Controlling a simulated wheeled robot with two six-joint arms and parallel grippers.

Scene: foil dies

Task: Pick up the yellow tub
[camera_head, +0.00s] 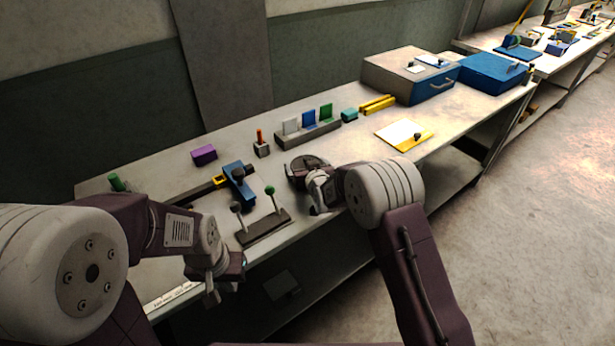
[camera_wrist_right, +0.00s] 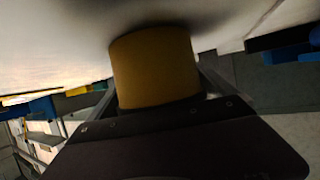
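The yellow tub (camera_wrist_right: 155,68) fills the middle of the right wrist view, close in front of the palm. Its far end is near the pale bench top, with a dark shadow around it; I cannot tell whether it touches the bench. My right gripper (camera_wrist_right: 160,85) has one finger on each side of the tub; whether they press on it is unclear. In the head view my right gripper (camera_head: 308,170) is low over the bench's front part, and I cannot make out the tub there. My left gripper (camera_head: 213,290) hangs at the bench's front edge, with no object visible in it.
On the bench (camera_head: 365,152) near my grippers are a lever stand (camera_head: 264,230), a blue clamp-like tool (camera_head: 240,187) and a rack with coloured plates (camera_head: 308,133). A purple block (camera_head: 204,155) lies behind. A grey case (camera_head: 400,75) stands further right. The bench right of my right gripper is fairly clear.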

